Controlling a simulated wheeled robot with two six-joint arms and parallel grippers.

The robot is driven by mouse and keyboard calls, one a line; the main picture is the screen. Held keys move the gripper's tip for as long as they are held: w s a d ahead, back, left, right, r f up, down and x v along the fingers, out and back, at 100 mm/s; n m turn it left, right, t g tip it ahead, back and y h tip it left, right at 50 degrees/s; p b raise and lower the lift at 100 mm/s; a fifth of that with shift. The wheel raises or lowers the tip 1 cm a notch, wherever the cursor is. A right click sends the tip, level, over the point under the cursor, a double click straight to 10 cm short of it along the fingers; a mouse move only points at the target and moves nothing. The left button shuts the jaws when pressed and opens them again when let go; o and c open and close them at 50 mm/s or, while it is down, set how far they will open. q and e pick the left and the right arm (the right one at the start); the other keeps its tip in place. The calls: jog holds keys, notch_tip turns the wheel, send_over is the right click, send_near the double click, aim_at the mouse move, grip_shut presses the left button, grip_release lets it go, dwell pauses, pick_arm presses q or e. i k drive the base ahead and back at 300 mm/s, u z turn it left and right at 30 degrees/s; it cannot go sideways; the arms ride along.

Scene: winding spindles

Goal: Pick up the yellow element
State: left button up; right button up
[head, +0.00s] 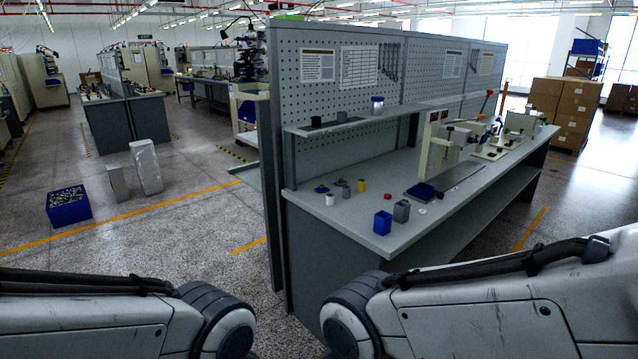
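A small yellow cylinder (361,185) stands upright on the grey workbench top (345,220). It is toward the bench's left end, below the shelf and close to several small parts. A grey piece (346,191) stands just left of it, and a white cylinder (330,199) stands farther left and nearer the front. Links of both my arms cross the bottom of the head view, left and right. Neither of my grippers is in the picture, so their state is hidden. Nothing touches the yellow cylinder from my side.
A red piece (388,196), a blue bin (382,222) and a grey container (401,210) stand right of the yellow cylinder. A bench machine (445,150) is farther right. A shelf (350,122) overhangs the bench's back. A blue crate (68,205) sits on the floor left.

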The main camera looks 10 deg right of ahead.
aim_at(361, 187)
jog(key=u, duration=0.7)
jog(key=i, duration=1.15)
jog(key=u, duration=0.45)
jog(key=i, duration=1.1)
jog(key=z, duration=0.9)
jog(key=i, duration=0.95)
jog(key=z, duration=0.85)
